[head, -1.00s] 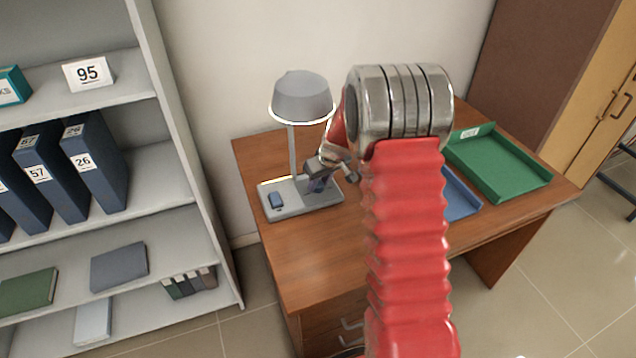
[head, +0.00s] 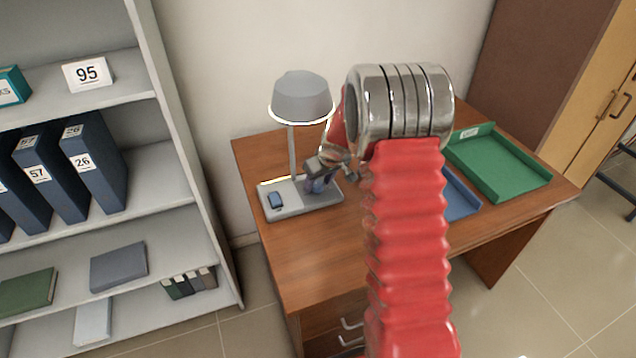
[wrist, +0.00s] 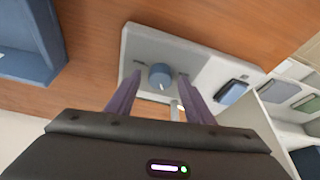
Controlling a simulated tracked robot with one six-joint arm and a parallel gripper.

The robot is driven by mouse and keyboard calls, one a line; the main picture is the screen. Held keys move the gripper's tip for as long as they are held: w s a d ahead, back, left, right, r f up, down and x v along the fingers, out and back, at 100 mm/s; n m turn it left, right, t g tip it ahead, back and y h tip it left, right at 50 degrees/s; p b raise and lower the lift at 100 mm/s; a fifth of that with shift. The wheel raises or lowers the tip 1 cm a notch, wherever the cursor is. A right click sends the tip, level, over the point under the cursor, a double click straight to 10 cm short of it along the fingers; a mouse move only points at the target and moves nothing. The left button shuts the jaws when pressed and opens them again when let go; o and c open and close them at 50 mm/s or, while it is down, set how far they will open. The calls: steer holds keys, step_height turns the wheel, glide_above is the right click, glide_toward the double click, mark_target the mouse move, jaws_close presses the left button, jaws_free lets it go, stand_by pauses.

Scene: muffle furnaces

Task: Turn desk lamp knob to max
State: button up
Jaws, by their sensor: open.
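The desk lamp (head: 302,98) stands on the desk with a grey shade and a flat pale base (head: 287,211). In the wrist view, the round blue-grey knob (wrist: 160,76) sits on the lamp base (wrist: 205,62), with a light mark on its near side. My gripper (wrist: 153,88) is open, with one dark purple finger on each side of the knob. I cannot tell whether either finger touches it. In the head view, my gripper (head: 317,186) is low over the right part of the base and hides the knob.
A blue rocker or button (head: 276,201) sits on the left of the lamp base. A blue tray (head: 461,199) and a green tray (head: 500,165) lie on the desk (head: 330,250) to the right. A shelf with binders (head: 93,165) stands at the left.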

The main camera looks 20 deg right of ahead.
steer(key=v, duration=1.3)
steer(key=shift+s+r, duration=0.15)
steer(key=shift+r, duration=0.1)
steer(key=s+a+r+m, duration=0.1)
steer(key=s+a+r, duration=0.4)
steer(key=s, duration=0.3)
steer(key=s+a+r, duration=0.5)
steer(key=s+r, duration=0.1)
steer(key=s, duration=0.2)
steer(key=s+a+r+t, duration=0.1)
steer(key=s+a, duration=0.3)
steer(key=s, duration=1.1)
steer(key=shift+s+r+m+h, duration=0.3)
steer(key=shift+s+r+m, duration=0.05)
steer(key=shift+m, duration=0.05)
steer(key=shift+a, duration=0.15)
